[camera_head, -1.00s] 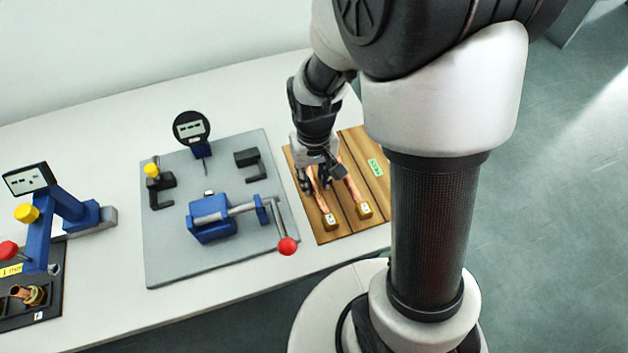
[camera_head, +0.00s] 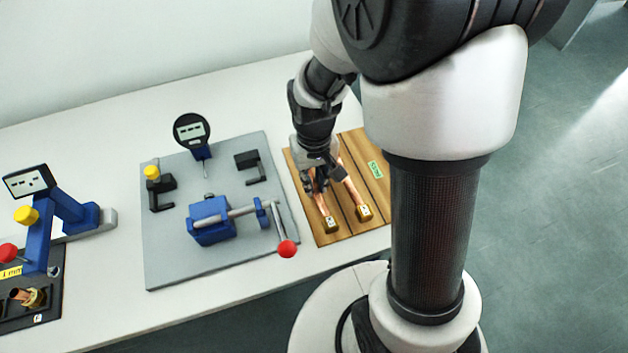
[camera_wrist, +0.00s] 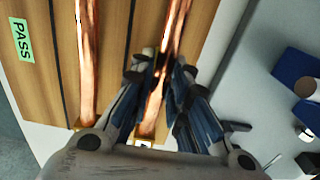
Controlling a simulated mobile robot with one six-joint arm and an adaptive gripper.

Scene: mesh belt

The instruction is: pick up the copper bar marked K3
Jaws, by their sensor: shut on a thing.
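Two copper bars lie side by side in grooves of a wooden board (camera_head: 376,203). My gripper (camera_head: 312,184) is down over the left one in the head view. In the wrist view my gripper (camera_wrist: 160,72) has its fingers on both sides of that copper bar (camera_wrist: 177,28), shut on it. The bar (camera_head: 320,203) still lies along its groove. The other copper bar (camera_head: 353,193) lies apart, also seen in the wrist view (camera_wrist: 87,60). Both near ends have brass-coloured blocks with small white labels; I cannot read K3 on either.
A green PASS label (camera_head: 375,169) is on the board's right part. Left of the board is a grey plate (camera_head: 165,262) with a blue clamp (camera_head: 211,222) and a dial gauge (camera_head: 192,130). Another fixture (camera_head: 62,208) stands at far left.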

